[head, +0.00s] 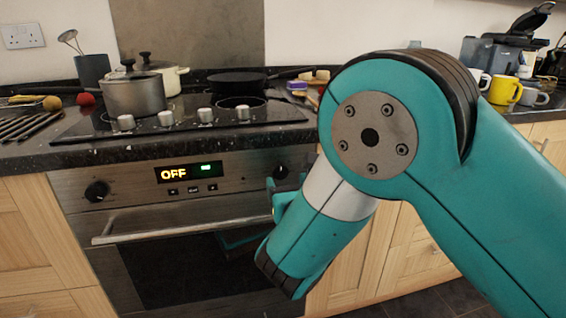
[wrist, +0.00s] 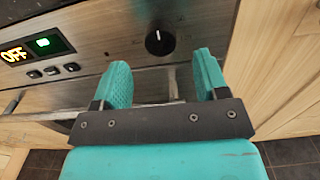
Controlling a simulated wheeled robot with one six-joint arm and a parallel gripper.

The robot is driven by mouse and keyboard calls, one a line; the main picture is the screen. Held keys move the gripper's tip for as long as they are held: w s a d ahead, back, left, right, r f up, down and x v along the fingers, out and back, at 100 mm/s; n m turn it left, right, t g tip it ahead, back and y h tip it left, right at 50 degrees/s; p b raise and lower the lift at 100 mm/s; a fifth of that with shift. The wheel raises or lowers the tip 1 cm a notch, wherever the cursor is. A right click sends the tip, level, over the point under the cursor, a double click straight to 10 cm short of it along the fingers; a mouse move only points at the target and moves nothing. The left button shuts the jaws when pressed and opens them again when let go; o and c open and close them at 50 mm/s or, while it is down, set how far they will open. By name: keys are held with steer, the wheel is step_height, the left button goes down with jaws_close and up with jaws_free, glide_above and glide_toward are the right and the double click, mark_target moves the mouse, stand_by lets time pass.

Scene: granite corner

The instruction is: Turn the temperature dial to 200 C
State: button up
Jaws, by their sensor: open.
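The oven has two black dials on its steel front panel. The right dial (head: 280,171) is close to my gripper, and the left dial (head: 97,190) is far from it. In the wrist view the right dial (wrist: 160,42) has a white mark pointing up. I cannot read any scale around it. The oven display (head: 188,172) reads OFF in orange beside a small green field; it also shows in the wrist view (wrist: 36,49). My gripper (wrist: 163,74) is open and empty. The dial appears ahead of the gap between its two teal fingers, apart from them. In the head view my arm partly hides the gripper.
The oven handle (head: 180,229) runs below the panel and passes behind my fingers in the wrist view. Small buttons (head: 193,190) sit under the display. On the hob above stand a steel pot (head: 134,96) and a black pan (head: 237,84). Wooden cupboards (head: 375,250) flank the oven.

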mark_target(281, 172)
steer(key=x, duration=0.5)
steer(key=shift+w+p, duration=0.15)
steer(key=shift+p, duration=0.2)
steer(key=c, duration=0.9)
